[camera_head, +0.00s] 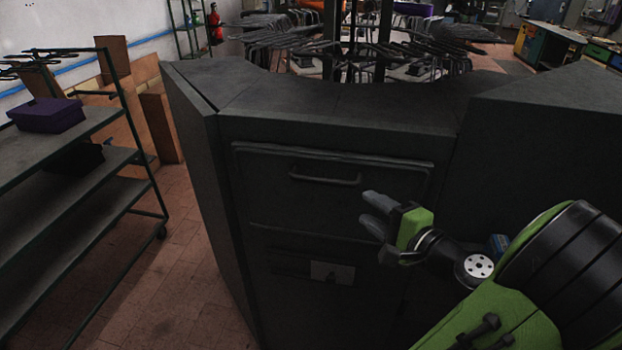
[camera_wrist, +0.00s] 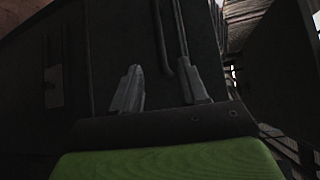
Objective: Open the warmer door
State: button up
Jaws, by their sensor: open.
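The warmer door (camera_head: 300,197) is a dark flat panel on the front of the black cabinet, and it looks closed. Its bar handle (camera_head: 325,179) runs level near the door's top edge. My gripper (camera_head: 368,212) is open and empty, to the right of the handle and a little lower in the picture, apart from it as far as I can tell. In the wrist view my two fingers (camera_wrist: 165,88) stand apart in front of the dark panel. The handle (camera_wrist: 163,45) shows there as a thin bar beyond and between the fingers.
A light plate (camera_head: 332,272) sits lower on the cabinet front. The cabinet's dark top (camera_head: 330,105) spreads above the door. A shelf rack (camera_head: 75,195) with a purple box (camera_head: 47,114) stands at the left. Tiled floor (camera_head: 185,260) lies free between rack and cabinet.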

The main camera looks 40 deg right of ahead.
aim_at(330, 183)
jog(key=w+p, duration=0.1)
jog(key=w, duration=0.3)
jog(key=w+d+f+p, duration=0.1)
jog(key=w+p, duration=0.1)
jog(key=w, duration=0.3)
jog(key=w+f+p, duration=0.1)
jog(key=w, duration=0.4)
jog(key=shift+w+d+p, duration=0.2)
jog(key=shift+d+p, duration=0.1)
jog(key=shift+w+d+f, duration=0.1)
jog(key=shift+w+d, duration=0.05)
jog(key=shift+w, duration=0.05)
grip_shut()
